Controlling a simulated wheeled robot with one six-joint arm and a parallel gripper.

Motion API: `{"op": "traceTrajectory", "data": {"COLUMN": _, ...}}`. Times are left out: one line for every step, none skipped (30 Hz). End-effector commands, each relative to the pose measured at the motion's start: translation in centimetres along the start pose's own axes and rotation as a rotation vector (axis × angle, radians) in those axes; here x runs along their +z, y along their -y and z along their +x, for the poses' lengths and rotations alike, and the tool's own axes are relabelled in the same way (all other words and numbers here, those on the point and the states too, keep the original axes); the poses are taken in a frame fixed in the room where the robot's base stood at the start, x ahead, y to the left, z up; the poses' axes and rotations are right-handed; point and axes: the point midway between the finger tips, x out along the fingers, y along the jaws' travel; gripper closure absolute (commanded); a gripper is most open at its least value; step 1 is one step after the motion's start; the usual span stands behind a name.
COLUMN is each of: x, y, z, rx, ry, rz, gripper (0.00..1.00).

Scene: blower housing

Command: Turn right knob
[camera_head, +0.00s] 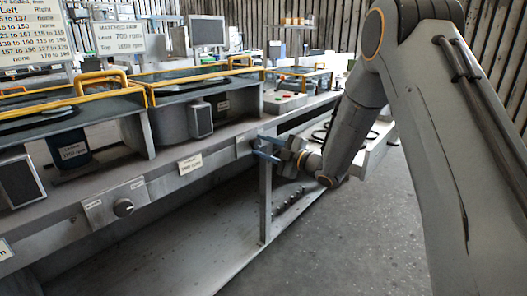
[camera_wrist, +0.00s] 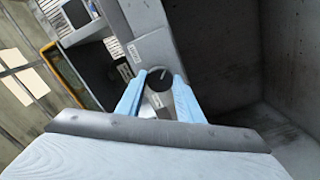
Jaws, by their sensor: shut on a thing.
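The right knob (camera_wrist: 158,82) is dark and round with a pale pointer line, and shows in the wrist view between the two light blue fingers of my gripper (camera_wrist: 155,88). The fingers are on both sides of the knob and shut on it. In the head view my gripper (camera_head: 266,149) reaches the front rail of the bench, and its fingers hide the right knob there. The left knob (camera_head: 123,207) is on the same rail, nearer and to the left, on a pale plate, with nothing touching it.
The long grey bench (camera_head: 219,146) carries blower housings with yellow rails (camera_head: 190,75). A label (camera_head: 190,163) is on the rail between the knobs. A post (camera_head: 265,205) stands below my gripper. A sign (camera_head: 118,37) reads 700 rpm. Floor (camera_head: 330,235) at right is clear.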

Motion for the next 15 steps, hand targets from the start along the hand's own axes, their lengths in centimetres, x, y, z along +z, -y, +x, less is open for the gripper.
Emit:
{"op": "traceTrajectory", "data": {"x": -0.1, "y": 0.22, "z": 0.12, "rx": -0.002, "ry": -0.005, "rz": -0.046, "gripper": 0.89}}
{"op": "traceTrajectory", "data": {"x": -0.1, "y": 0.21, "z": 0.12, "rx": -0.001, "ry": -0.006, "rz": -0.075, "gripper": 0.89}}
{"op": "traceTrajectory", "data": {"x": -0.11, "y": 0.21, "z": 0.12, "rx": -0.001, "ry": -0.006, "rz": -0.113, "gripper": 0.89}}
{"op": "traceTrajectory", "data": {"x": -0.11, "y": 0.22, "z": 0.12, "rx": -0.001, "ry": -0.006, "rz": -0.141, "gripper": 0.89}}
{"op": "traceTrajectory", "data": {"x": -0.1, "y": 0.25, "z": 0.12, "rx": -0.002, "ry": -0.006, "rz": -0.168, "gripper": 0.89}}
{"op": "traceTrajectory", "data": {"x": -0.09, "y": 0.28, "z": 0.11, "rx": -0.002, "ry": -0.006, "rz": -0.205, "gripper": 0.89}}
{"op": "traceTrajectory", "data": {"x": -0.1, "y": 0.28, "z": 0.11, "rx": -0.002, "ry": -0.006, "rz": -0.232, "gripper": 0.89}}
{"op": "traceTrajectory", "data": {"x": -0.11, "y": 0.26, "z": 0.12, "rx": -0.002, "ry": -0.006, "rz": -0.258, "gripper": 0.89}}
{"op": "traceTrajectory", "data": {"x": -0.13, "y": 0.23, "z": 0.12, "rx": -0.001, "ry": -0.006, "rz": -0.293, "gripper": 0.89}}
{"op": "traceTrajectory", "data": {"x": -0.13, "y": 0.23, "z": 0.13, "rx": -0.001, "ry": -0.007, "rz": -0.319, "gripper": 0.89}}
{"op": "traceTrajectory", "data": {"x": -0.13, "y": 0.24, "z": 0.13, "rx": -0.001, "ry": -0.007, "rz": -0.344, "gripper": 0.89}}
{"op": "traceTrajectory", "data": {"x": -0.13, "y": 0.25, "z": 0.13, "rx": -0.001, "ry": -0.007, "rz": -0.375, "gripper": 0.89}}
{"op": "traceTrajectory", "data": {"x": -0.14, "y": 0.26, "z": 0.13, "rx": -0.001, "ry": -0.007, "rz": -0.396, "gripper": 0.89}}
{"op": "traceTrajectory", "data": {"x": -0.15, "y": 0.25, "z": 0.13, "rx": -0.001, "ry": -0.007, "rz": -0.418, "gripper": 0.89}}
{"op": "traceTrajectory", "data": {"x": -0.17, "y": 0.24, "z": 0.12, "rx": -0.001, "ry": -0.007, "rz": -0.446, "gripper": 0.89}}
